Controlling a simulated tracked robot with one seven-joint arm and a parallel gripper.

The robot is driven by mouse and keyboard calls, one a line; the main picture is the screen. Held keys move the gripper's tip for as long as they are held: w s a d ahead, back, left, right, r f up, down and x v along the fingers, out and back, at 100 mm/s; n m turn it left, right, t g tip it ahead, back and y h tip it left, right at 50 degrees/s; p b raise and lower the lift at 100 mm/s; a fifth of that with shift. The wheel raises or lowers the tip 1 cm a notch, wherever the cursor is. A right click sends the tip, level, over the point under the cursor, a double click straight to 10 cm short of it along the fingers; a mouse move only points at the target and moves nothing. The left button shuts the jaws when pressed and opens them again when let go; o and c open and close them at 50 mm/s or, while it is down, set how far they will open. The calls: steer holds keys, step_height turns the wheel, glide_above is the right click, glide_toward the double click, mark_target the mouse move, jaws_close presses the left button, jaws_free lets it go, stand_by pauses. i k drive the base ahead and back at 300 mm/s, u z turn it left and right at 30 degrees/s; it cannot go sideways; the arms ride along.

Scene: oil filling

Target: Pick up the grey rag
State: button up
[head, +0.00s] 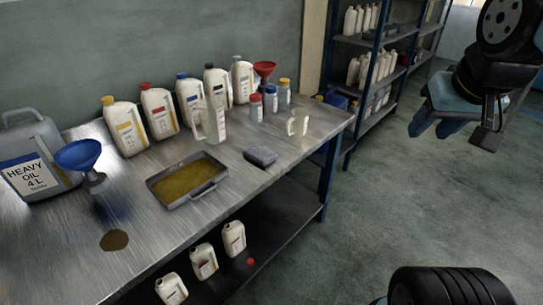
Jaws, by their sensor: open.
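The grey rag (260,156) lies folded flat on the metal workbench (240,205), near its front edge and to the right of an oil tray. Its whole top shows, and nothing covers it. My gripper (434,130) is at the upper right, over the open floor and well to the right of the bench. Its blue fingers point down and to the left.
A shallow tray of yellow oil (213,195) sits left of the rag. A clear jug (211,125) and a small clear pitcher (298,124) stand nearby. Several bottles line the back. A blue funnel (78,155) and brown spill (114,240) are at left. A shelf rack (347,140) stands behind.

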mark_target(262, 156)
steer(key=u, duration=0.2)
steer(key=i, duration=0.85)
steer(key=z, duration=0.1)
